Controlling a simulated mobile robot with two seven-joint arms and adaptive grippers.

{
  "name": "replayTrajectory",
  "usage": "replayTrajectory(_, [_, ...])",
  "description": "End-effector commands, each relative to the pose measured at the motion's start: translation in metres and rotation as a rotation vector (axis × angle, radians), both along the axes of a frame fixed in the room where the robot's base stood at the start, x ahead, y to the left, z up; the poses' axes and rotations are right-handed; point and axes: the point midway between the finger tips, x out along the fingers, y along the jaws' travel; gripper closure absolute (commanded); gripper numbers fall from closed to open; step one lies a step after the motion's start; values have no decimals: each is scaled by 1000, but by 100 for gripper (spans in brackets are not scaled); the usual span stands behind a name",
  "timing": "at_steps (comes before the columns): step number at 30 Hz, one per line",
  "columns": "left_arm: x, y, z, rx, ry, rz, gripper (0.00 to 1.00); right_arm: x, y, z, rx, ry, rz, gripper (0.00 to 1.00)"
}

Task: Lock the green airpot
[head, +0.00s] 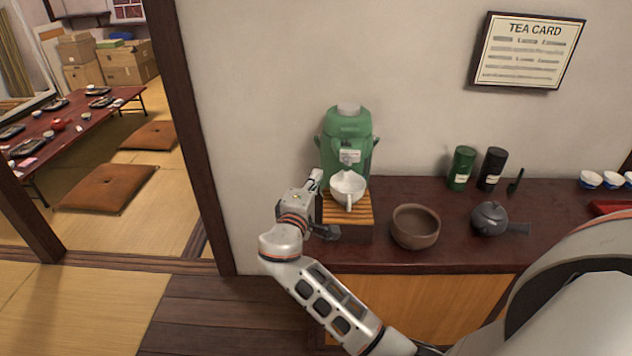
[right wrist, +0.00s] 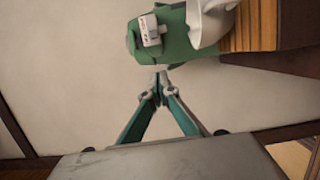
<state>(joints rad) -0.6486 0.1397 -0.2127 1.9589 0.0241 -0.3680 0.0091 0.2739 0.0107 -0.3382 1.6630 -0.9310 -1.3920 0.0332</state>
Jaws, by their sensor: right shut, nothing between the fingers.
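The green airpot (head: 346,130) stands upright at the back left of the dark red counter, against the wall, with a pale knob on top and a white label on its front. In the right wrist view the airpot (right wrist: 172,45) shows sideways at the top. A white spouted bowl (head: 348,187) sits on a slatted wooden stand (head: 362,211) in front of it and hides its lower front. My right gripper (head: 318,178) is just left of the airpot and stand. In the right wrist view its fingertips (right wrist: 159,80) meet, empty, apart from the airpot. My left gripper is not in view.
A brown bowl (head: 415,227) and a dark teapot (head: 490,218) stand right of the stand. A green canister (head: 461,168) and a black canister (head: 491,169) are farther back. White-and-blue cups (head: 591,179) sit at the right. The wall (head: 260,120) lies close behind.

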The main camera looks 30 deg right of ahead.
Motion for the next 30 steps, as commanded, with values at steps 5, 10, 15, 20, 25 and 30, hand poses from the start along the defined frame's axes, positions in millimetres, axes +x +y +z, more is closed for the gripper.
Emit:
replayTrajectory(5, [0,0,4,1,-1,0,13,26,-28,3,-3,-1,-2,100])
replayTrajectory(10, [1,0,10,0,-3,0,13,37,-51,1,-3,1,-2,100])
replayTrajectory(15, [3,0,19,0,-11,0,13,25,-68,2,-1,0,-2,100])
replayTrajectory(20, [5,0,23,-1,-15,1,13,20,-76,0,1,1,-1,100])
replayTrajectory(25, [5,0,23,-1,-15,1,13,20,-77,-1,1,1,0,100])
replayTrajectory(30, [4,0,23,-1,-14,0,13,20,-77,-1,1,1,-1,100])
